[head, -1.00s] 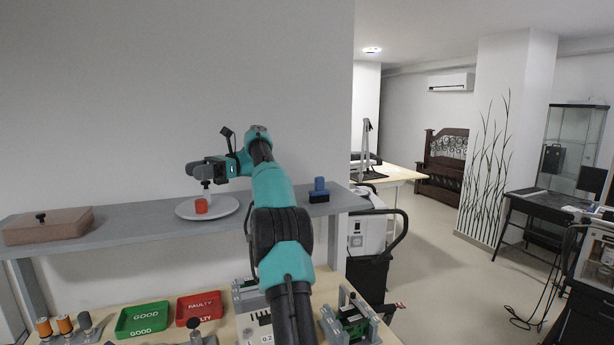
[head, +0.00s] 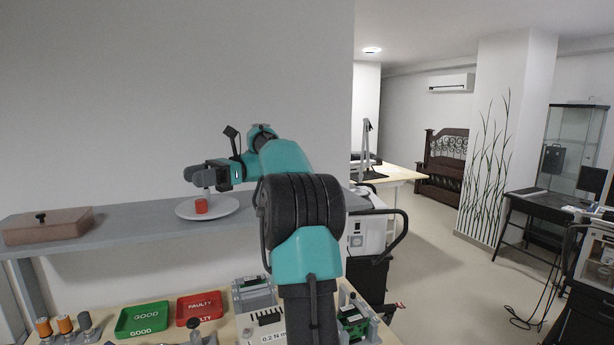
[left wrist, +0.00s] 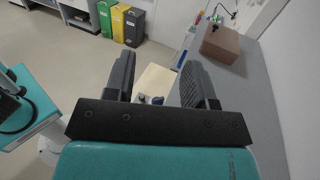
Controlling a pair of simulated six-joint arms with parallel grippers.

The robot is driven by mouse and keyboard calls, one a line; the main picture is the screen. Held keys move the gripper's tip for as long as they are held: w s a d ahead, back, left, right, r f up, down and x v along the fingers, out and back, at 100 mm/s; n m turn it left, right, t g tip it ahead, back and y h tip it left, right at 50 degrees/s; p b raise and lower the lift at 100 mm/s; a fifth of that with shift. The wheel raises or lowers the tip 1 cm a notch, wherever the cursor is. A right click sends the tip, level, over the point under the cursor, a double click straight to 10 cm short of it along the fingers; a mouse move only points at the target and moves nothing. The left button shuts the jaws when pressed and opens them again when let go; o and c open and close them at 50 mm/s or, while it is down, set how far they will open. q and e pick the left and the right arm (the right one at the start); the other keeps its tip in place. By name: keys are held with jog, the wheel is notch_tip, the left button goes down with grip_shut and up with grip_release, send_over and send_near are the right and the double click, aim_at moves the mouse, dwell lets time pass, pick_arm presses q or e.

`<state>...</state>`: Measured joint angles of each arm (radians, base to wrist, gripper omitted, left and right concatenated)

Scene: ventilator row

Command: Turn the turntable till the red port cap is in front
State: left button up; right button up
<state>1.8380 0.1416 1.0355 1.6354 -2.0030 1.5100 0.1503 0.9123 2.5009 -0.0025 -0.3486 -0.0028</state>
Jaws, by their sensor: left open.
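The turntable (head: 228,212) is a pale round disc on the grey shelf in the head view. The red port cap (head: 201,206) shows on its near side, a little left of the disc's middle. A pale upright part behind the cap is mostly hidden by my gripper. My left gripper (head: 196,177) is over the turntable, just above the cap; I cannot tell whether it touches anything there. In the left wrist view its two dark fingers (left wrist: 158,78) stand apart with nothing between them, and the turntable is not seen. My right gripper is not in view.
A brown lidded box (head: 48,226) stands left on the shelf (head: 130,222); it also shows in the left wrist view (left wrist: 221,43). Below are a green GOOD tray (head: 142,318), a red FAULTY tray (head: 199,307) and several small parts. A wall stands behind the shelf.

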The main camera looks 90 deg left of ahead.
pick_arm(q)
jog(key=d, duration=0.1)
jog(key=w+d, duration=0.1)
jog(key=d, duration=0.3)
jog(key=shift+w+r, duration=0.2)
jog(key=shift+w, duration=0.15)
jog(key=shift+a+r, duration=0.1)
jog(key=shift+a, duration=0.05)
